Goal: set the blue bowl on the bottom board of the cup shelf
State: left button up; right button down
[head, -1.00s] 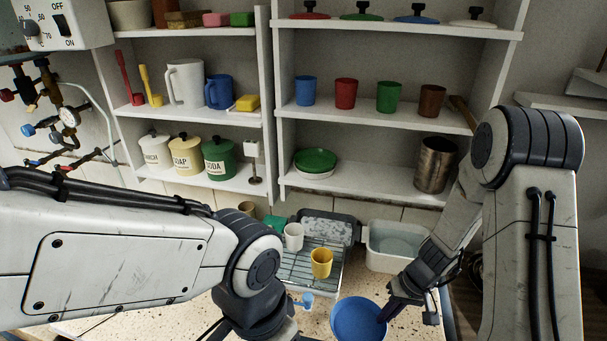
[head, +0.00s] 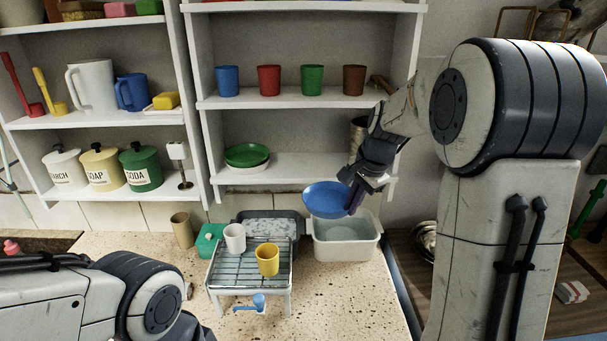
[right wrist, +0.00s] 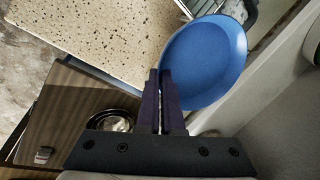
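The blue bowl (head: 324,198) is held up in the air by its right rim, roughly level, in front of and slightly below the cup shelf's bottom board (head: 303,170). My right gripper (head: 355,196) is shut on that rim. In the right wrist view the bowl (right wrist: 207,58) sits at the tips of my closed fingers (right wrist: 160,78). A green dish (head: 247,154) on a white plate stands at the left of the bottom board. A metal canister (head: 357,135) at its right is mostly hidden by my right arm. My left gripper is out of the picture.
A white basin (head: 346,250) stands below the bowl. A wire rack (head: 240,280) holds a white cup (head: 234,238) and a yellow cup (head: 268,259). Several coloured cups line the board above. The bottom board's middle, between green dish and canister, looks clear.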

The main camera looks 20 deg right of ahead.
notch_tip(320, 180, up, 3)
jog(key=d+m, duration=0.1)
jog(key=m, duration=0.1)
jog(key=p, duration=0.9)
send_over(319, 175)
jog(key=s, duration=0.1)
jog(key=shift+h, duration=0.4)
jog(key=shift+s+d+f+p, duration=0.1)
jog(key=shift+s+f+p, duration=0.1)
jog(key=shift+f+p, duration=0.3)
jog(key=shift+f, duration=0.45)
jog(key=c, duration=1.5)
grip_release()
jog(key=shift+f+b, duration=0.15)
jog(key=shift+b, duration=0.15)
jog(key=o, duration=0.4)
jog(key=shift+o, duration=0.2)
